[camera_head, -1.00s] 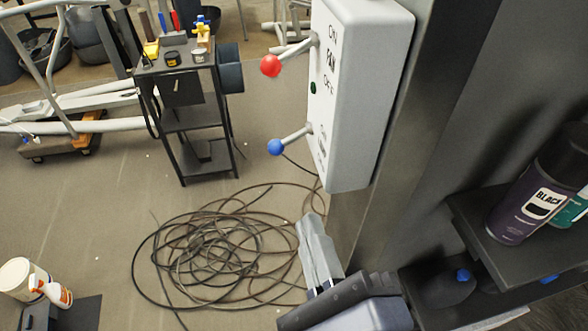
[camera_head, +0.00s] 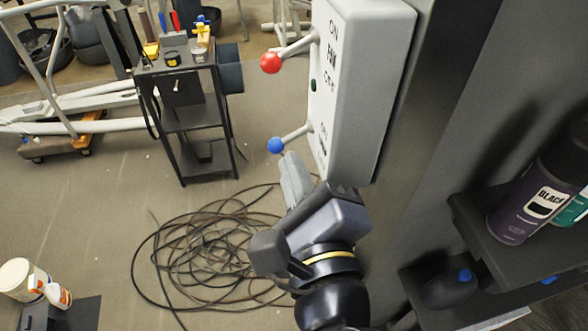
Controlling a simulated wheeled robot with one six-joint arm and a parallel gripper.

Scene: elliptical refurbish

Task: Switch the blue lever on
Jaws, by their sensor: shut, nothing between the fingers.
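The blue lever (camera_head: 276,145) is a rod with a blue ball on the lower left side of the white switch box (camera_head: 368,80). Its rod slopes down to the left from the box. A red-balled lever (camera_head: 272,63) sits above it, near the words ON, FAN and OFF. My gripper (camera_head: 288,160) is shut and empty, with its fingertips just below the blue ball. I cannot tell whether they touch it.
The box is on a grey post (camera_head: 420,110). A shelf (camera_head: 500,240) with spray cans (camera_head: 530,200) stands at the right. A coil of cable (camera_head: 205,250) lies on the floor.

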